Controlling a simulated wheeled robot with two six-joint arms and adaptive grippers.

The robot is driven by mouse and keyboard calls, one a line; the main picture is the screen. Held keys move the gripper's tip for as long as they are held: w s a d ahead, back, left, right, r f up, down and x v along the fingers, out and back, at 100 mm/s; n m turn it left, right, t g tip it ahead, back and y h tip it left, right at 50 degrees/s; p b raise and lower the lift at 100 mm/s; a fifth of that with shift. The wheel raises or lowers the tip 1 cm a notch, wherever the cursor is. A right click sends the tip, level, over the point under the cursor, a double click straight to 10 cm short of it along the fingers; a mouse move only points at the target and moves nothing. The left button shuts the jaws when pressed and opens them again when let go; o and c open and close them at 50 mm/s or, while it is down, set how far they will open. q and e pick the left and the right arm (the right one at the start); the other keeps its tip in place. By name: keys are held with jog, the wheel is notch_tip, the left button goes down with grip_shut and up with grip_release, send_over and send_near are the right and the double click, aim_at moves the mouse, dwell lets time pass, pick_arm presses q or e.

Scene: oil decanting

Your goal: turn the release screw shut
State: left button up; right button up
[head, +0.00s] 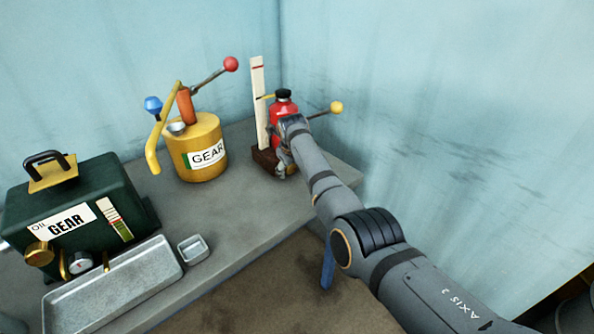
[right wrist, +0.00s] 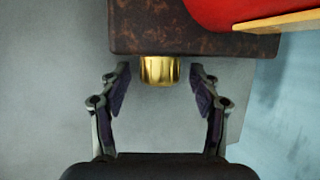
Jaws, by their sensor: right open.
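The release screw (right wrist: 160,71) is a brass knob at the near edge of a dark brown base (right wrist: 185,38) in the right wrist view. The base belongs to a red bottle jack (head: 281,107), which stands upright at the right of the bench in the head view. My right gripper (right wrist: 161,78) is open, with one finger on each side of the screw and a gap on both sides. In the head view my right gripper (head: 284,162) is in front of the jack and hides the screw. My left gripper is out of view.
A lever with a yellow ball (head: 337,107) sticks out right from the jack. A white scale (head: 258,95) stands beside it. A yellow GEAR can (head: 205,172), a green oil box (head: 90,190), a tray (head: 120,288) and a small dish (head: 194,248) are to the left.

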jog(key=shift+w+f, duration=0.1)
jog(key=shift+f, duration=0.05)
jog(key=c, duration=1.1)
jog(key=shift+s+a+p, duration=0.15)
jog(key=shift+s+p, duration=0.05)
jog(key=shift+p, duration=0.25)
jog(key=shift+c, duration=0.2)
jog(key=shift+t+h, duration=0.4)
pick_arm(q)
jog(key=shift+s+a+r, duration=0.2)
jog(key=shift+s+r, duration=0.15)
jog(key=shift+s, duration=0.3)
pick_arm(e)
jog(key=shift+w, duration=0.1)
